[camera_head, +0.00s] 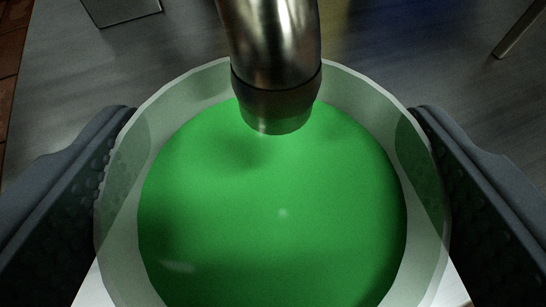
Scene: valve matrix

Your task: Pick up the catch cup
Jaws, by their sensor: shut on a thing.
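The catch cup (420,250) is a translucent, pale round cup in the middle of the head camera view, with green liquid (270,210) inside. My gripper (272,190) has one dark, textured finger on each side of the cup, and it is shut on the cup's walls. A metal spout (272,50) comes down from the top of the picture, and its end overlaps the far rim and the liquid in the view. I cannot tell whether the spout's end touches the liquid. The cup's underside is hidden.
A grey, brushed surface (400,60) lies beyond the cup, with open room to the left and right of the spout. A flat square plate (120,10) is at the top left. A thin metal bar (520,30) is at the top right. Brown tiles (10,50) show at the left edge.

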